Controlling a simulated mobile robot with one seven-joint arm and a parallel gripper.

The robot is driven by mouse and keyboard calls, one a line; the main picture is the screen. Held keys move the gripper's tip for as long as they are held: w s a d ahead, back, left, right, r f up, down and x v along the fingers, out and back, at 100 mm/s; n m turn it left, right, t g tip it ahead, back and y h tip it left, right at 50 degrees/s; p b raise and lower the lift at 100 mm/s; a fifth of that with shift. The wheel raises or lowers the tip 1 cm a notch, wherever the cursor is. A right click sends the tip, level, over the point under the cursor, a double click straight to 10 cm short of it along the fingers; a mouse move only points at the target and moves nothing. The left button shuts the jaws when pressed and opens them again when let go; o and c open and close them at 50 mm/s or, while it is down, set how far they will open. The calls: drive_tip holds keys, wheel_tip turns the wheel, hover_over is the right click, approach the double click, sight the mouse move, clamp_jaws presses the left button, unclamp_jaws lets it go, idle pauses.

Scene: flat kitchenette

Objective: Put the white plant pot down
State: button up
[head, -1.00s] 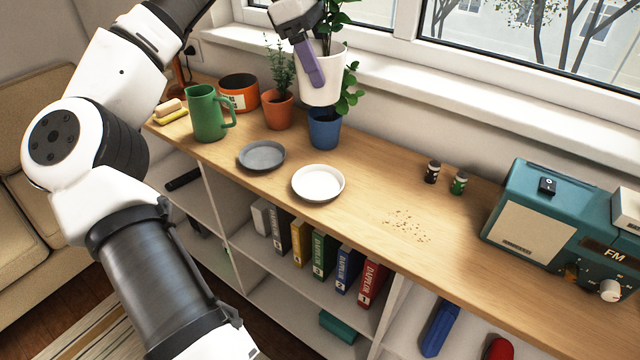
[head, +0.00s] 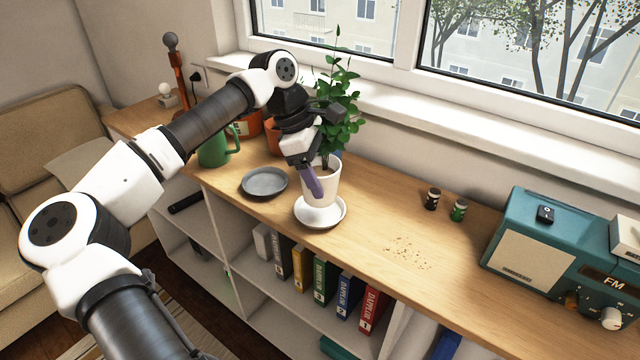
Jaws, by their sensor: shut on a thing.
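The white plant pot (head: 327,188) holds a tall leafy green plant (head: 339,112) and is upright. It is over the white saucer (head: 337,217) on the wooden counter; its base overlaps the saucer's middle in the head view, and I cannot tell whether it touches. My gripper (head: 314,190) is shut on the pot's left wall, with a purple finger on the outside. The other finger is hidden by the gripper and the plant.
A grey saucer (head: 264,182) lies to the left. A green jug (head: 214,148), an orange pot (head: 247,126) and a terracotta pot (head: 272,138) stand behind it. Two small jars (head: 445,205), crumbs (head: 408,251) and a teal radio (head: 545,240) are to the right.

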drive_tip(key=shift+f, duration=1.85)
drive_tip(key=shift+f, duration=0.2)
drive_tip(key=o, duration=1.2)
drive_tip(key=shift+r+p, duration=0.3)
drive_tip(key=b+v, duration=0.2)
drive_tip(key=v, duration=0.9)
drive_tip(key=shift+a+r, duration=0.3)
drive_tip(key=shift+r, duration=0.05)
